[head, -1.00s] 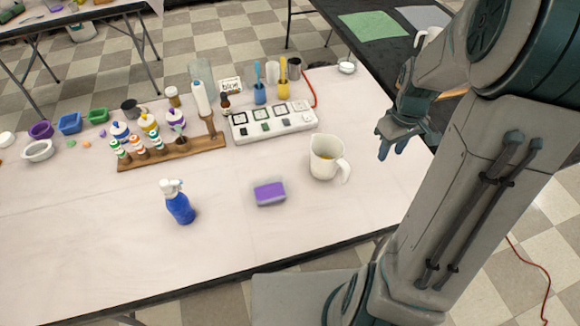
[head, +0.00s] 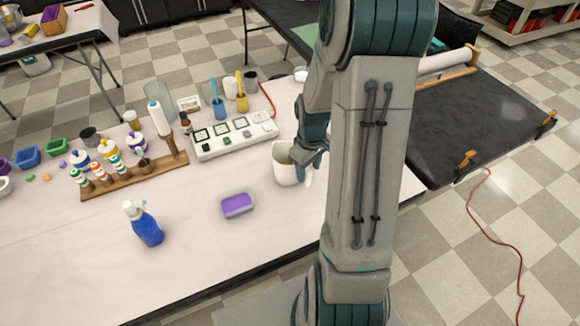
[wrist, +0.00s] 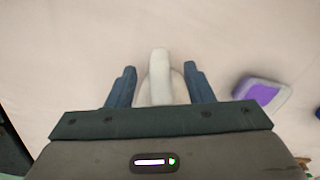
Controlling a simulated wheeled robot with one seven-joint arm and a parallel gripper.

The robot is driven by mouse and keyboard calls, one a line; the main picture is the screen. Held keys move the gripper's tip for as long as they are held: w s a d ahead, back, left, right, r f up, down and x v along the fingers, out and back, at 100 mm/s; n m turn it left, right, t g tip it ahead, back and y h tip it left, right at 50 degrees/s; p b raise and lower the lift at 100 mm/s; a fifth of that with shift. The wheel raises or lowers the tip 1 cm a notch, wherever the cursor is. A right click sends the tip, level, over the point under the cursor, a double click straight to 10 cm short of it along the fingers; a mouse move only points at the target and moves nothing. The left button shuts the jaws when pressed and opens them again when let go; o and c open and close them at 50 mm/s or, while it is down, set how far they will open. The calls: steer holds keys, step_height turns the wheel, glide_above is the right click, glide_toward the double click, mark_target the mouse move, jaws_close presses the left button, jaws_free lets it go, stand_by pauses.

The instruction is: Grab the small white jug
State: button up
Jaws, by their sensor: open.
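The small white jug (head: 285,170) stands upright on the pale table, with its handle toward the right in the head view. My gripper (head: 305,160) is at the jug's right side and hides part of its rim and handle. In the wrist view my gripper (wrist: 160,80) is open, with one blue finger on each side of the jug's white handle (wrist: 160,68). Gaps show between the handle and both fingers. Most of the jug's body is hidden below my gripper in the wrist view.
A purple sponge (head: 238,205) lies left of the jug and also shows in the wrist view (wrist: 262,92). A blue spray bottle (head: 146,226) stands farther left. A white panel (head: 233,136) and a wooden paint rack (head: 130,178) are behind. The table front is clear.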

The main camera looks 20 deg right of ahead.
mark_target(308, 185)
steer(key=shift+f, duration=2.75)
jaws_close()
